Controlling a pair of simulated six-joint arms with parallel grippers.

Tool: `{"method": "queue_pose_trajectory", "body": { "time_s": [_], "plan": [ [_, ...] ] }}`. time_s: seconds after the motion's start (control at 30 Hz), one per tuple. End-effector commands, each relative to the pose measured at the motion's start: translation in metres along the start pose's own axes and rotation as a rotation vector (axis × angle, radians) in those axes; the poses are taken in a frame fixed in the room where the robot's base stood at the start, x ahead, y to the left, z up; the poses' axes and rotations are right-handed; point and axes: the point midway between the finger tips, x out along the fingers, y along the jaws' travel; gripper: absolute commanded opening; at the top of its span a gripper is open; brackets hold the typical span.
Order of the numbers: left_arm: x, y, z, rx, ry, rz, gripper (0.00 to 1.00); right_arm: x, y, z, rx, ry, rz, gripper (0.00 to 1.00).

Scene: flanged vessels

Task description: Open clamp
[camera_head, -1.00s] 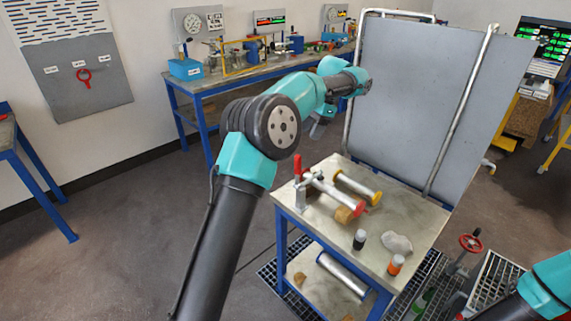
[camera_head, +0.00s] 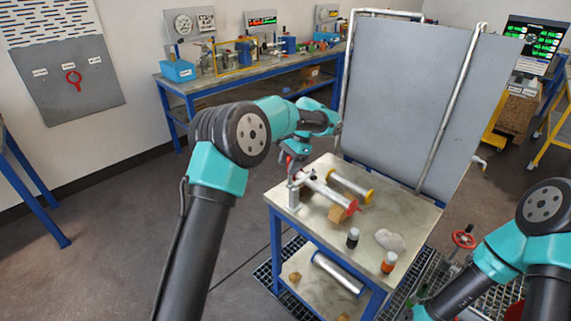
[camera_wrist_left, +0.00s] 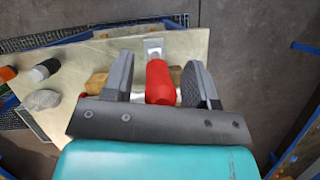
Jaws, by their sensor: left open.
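The clamp (camera_head: 294,197) stands upright at the left edge of the small work table, beside a metal spool with a red flange (camera_head: 351,207). Its red handle (camera_wrist_left: 160,82) shows in the left wrist view, between the two dark fingers of my left gripper (camera_wrist_left: 158,62). The gripper is open, with a gap visible on each side of the handle. In the head view my left gripper (camera_head: 292,168) is above the clamp and hides most of the handle. My right arm is at the lower right, and its gripper cannot be made out.
On the work table (camera_head: 400,212) are a spool with yellow flanges (camera_head: 350,186), a wooden block (camera_head: 337,215), a black-and-white container (camera_head: 352,238), an orange-and-black one (camera_head: 388,262) and a pale lump (camera_head: 390,239). A tall grey panel (camera_head: 420,105) stands behind.

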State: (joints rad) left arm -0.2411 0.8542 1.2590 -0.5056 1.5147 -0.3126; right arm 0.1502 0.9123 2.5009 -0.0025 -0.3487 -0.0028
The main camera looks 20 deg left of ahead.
Motion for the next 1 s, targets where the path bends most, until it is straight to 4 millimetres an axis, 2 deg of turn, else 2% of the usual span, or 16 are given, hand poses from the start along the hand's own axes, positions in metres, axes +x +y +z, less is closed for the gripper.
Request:
{"method": "queue_pose_trajectory", "body": {
  "time_s": [0.17, 0.7, 1.0],
  "plan": [
    [-0.0002, 0.0000, 0.0001, 0.000, 0.000, 0.000, 0.50, 0.0000, 0.0000, 0.0000, 0.000, 0.000, 0.000, 0.43],
    [-0.0004, -0.0001, 0.0003, 0.000, 0.000, 0.000, 0.00, 0.0000, 0.0000, 0.0000, 0.000, 0.000, 0.000, 0.43],
    [-0.0004, -0.0001, 0.0007, -0.001, 0.002, -0.001, 0.00, 0.0000, 0.0000, 0.0000, 0.000, 0.000, 0.000, 0.43]
  ]
}}
